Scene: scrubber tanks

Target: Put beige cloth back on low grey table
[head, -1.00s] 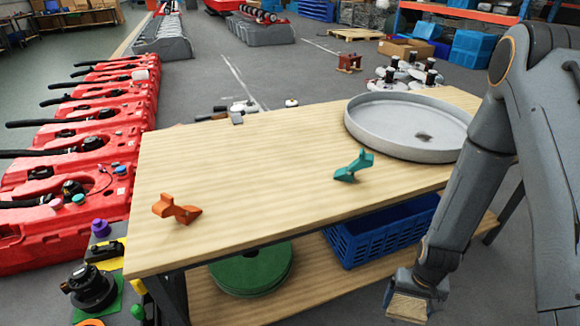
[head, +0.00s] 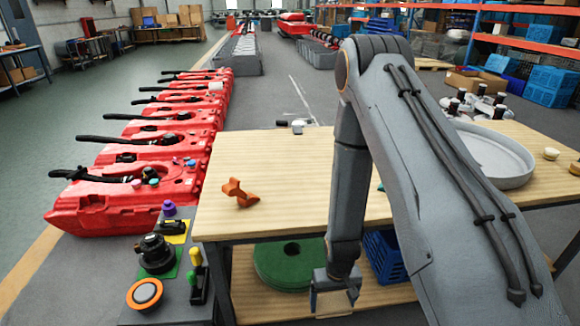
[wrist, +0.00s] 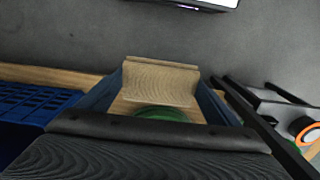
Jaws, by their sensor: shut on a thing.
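The beige cloth (wrist: 160,82) is held between the two blue fingers of my gripper (wrist: 160,97) in the wrist view, its ribbed face toward the camera. The low grey table (head: 180,312) stands at the lower left of the head view, left of the workbench and apart from my gripper. It carries several knobs and buttons, and part of it is cut off by the lower edge.
The wooden workbench (head: 290,165) bears an orange piece (head: 240,193) and a round grey tray (head: 505,178). Its lower shelf holds a green disc (head: 290,265) and a blue crate (head: 384,257). Red tanks (head: 130,195) stand at left. An orange-ringed button (head: 145,293) sits on the grey table.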

